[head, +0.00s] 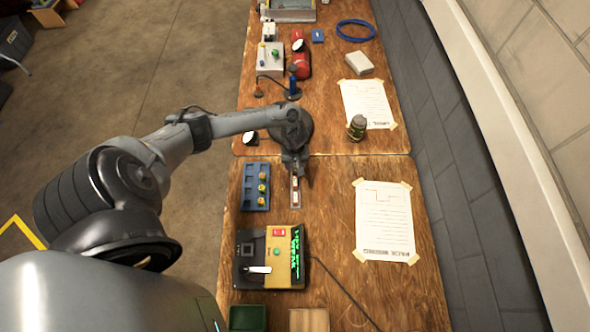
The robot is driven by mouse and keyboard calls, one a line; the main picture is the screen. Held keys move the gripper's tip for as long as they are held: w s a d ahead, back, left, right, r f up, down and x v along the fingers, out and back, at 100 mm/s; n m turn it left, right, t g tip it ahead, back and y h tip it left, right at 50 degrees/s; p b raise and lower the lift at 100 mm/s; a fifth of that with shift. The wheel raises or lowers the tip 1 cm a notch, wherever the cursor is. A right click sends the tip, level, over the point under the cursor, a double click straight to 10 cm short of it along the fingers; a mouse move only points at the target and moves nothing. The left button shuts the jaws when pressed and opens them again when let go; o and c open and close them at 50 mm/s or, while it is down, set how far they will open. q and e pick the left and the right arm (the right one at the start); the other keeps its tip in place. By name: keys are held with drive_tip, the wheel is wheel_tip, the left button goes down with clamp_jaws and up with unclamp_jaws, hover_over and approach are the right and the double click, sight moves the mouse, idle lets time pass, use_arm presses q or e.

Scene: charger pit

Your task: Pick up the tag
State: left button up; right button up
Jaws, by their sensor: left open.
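My left gripper (295,172) hangs over the wooden table, pointing down, with its jaws open. Directly at its fingertips is a small narrow grey holder (296,202) with a small white and red piece (295,184) in it. That piece may be the tag, but it is too small and partly covered by the gripper to be sure. I cannot tell whether the fingers touch it. My right gripper is not in view.
A blue tray (249,187) with several small yellow-orange parts lies left of the holder. A device with green display (297,253) stands in front. A taped paper sheet (384,222) lies right; a dark can (357,128) stands beyond. The wood between holder and sheet is clear.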

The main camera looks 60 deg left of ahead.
use_arm(q)
drive_tip(key=shift+f, duration=0.1)
clamp_jaws()
idle(0.4)
